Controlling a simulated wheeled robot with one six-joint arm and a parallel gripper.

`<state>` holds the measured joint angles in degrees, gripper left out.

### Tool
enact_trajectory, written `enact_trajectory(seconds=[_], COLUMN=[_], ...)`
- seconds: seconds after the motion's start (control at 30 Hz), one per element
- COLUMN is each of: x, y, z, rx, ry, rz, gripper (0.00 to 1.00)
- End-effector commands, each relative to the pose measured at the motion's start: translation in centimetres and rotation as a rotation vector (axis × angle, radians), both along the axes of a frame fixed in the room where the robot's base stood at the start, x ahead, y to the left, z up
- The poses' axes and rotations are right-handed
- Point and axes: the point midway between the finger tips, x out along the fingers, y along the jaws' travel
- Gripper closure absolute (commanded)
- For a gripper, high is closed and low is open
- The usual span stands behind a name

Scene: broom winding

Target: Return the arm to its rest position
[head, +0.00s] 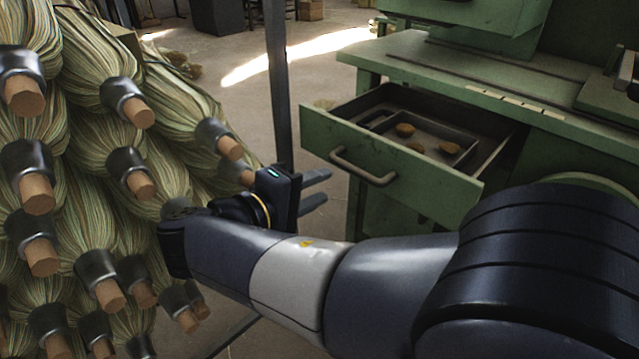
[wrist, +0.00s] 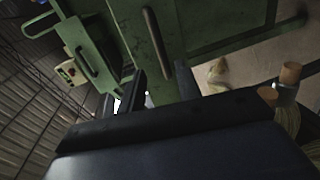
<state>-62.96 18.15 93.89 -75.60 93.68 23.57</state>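My arm stretches from the right across the middle of the head view. My gripper (head: 318,189) is at its end, between the stacked broom heads and the green workbench. Its two dark fingers point right and stand apart, with nothing visible between them. In the wrist view, my gripper (wrist: 163,88) also shows its fingers apart, in front of green metal furniture. The gripper touches nothing that I can make out.
A green bench (head: 455,75) has an open drawer (head: 395,170) with a few small brown pieces inside. Broom heads (head: 130,150) with wooden handle stubs are piled at the left. A dark upright post (head: 278,80) stands behind the gripper. Bare floor lies beyond.

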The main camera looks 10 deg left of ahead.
Motion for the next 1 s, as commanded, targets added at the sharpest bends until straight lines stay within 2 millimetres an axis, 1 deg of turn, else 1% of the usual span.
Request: enact_trajectory(seconds=[0.17,0.27,0.37,0.7,0.8,1.0], x=[0.1,0.5,1.5,6.2,7.3,8.6], y=[-0.1,-0.4,-1.1,-4.6,-5.4,-6.3], z=[-0.1,-0.2,-0.6,-1.8,-2.1,-2.3], rx=[0.0,0.0,0.0,0.001,0.001,-0.001], ry=[0.0,0.0,0.001,-0.001,-0.001,-0.001], rz=[0.0,-0.001,-0.004,-0.004,-0.003,-0.001], gripper=[0.68,0.68,0.68,0.68,0.68,0.68])
